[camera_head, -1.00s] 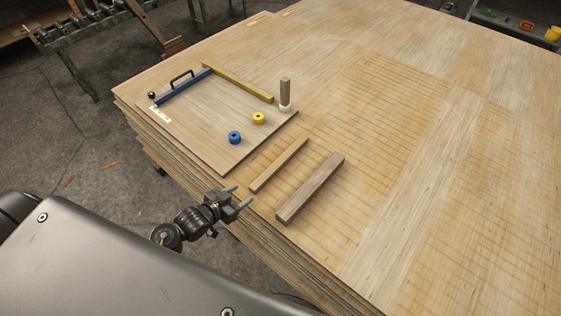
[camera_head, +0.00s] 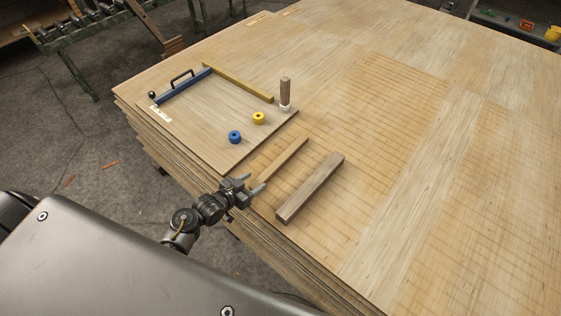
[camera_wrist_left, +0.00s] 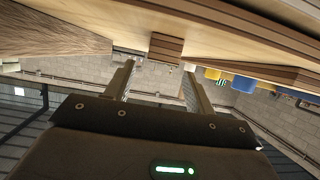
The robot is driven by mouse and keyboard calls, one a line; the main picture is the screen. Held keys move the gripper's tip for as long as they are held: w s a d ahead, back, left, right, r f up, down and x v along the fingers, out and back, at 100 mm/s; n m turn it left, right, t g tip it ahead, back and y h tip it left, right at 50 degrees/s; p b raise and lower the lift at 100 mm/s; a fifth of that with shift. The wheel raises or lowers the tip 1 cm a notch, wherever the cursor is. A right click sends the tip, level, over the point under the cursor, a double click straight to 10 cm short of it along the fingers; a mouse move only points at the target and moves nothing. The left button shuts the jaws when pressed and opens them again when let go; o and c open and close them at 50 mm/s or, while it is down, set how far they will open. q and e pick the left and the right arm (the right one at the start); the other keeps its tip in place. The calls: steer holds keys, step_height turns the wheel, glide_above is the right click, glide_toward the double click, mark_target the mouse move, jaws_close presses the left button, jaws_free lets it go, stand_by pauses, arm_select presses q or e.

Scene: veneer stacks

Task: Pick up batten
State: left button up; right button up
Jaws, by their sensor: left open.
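A thin light wooden batten (camera_head: 284,158) and a thicker, darker wooden bar (camera_head: 310,188) lie side by side on the veneer stack. My left gripper (camera_head: 254,182) is open and empty at the near end of the thin batten, its fingers pointing along it. In the left wrist view, which looks upside down, a wooden end face (camera_wrist_left: 166,47), seemingly the thin batten's, shows between the two open fingers (camera_wrist_left: 157,75). I cannot tell whether the fingertips reach past that end. My right gripper is not in view.
The stack's right side is clear.

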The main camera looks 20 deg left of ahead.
mark_target(262, 177)
arm_select(q)
steer(key=x, duration=0.4)
steer(key=shift+w+d+f, duration=0.15)
steer(key=shift+d+f, duration=0.05)
steer(key=shift+f, duration=0.05)
steer(key=shift+c, duration=0.2)
steer(key=c, duration=1.1)
steer(key=shift+r, duration=0.1)
steer(key=shift+r, duration=0.6)
steer(key=s+a+r, duration=0.2)
steer(key=a+r, duration=0.9)
steer(key=a, duration=0.3)
steer(key=shift+r+b, duration=0.3)
steer(key=shift+b, duration=0.05)
steer(key=shift+s, duration=0.1)
